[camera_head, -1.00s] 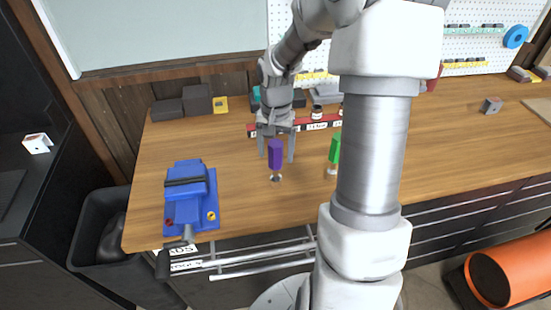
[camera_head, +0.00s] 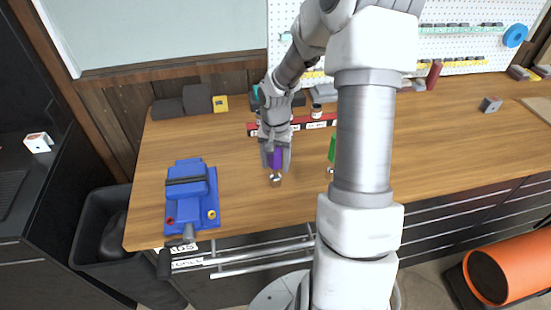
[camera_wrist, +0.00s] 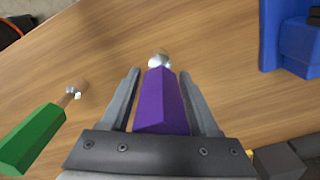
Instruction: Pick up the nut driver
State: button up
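I cannot tell which tool is the nut driver.
A blue vise (camera_head: 188,195) sits at the bench's front left. A red labelled strip (camera_head: 315,122) lies behind the tools. Dark boxes (camera_head: 197,98) and a yellow box (camera_head: 220,103) stand at the back left. The bench between vise and purple tool is clear.

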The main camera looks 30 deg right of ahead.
grip_shut()
dwell(1.1)
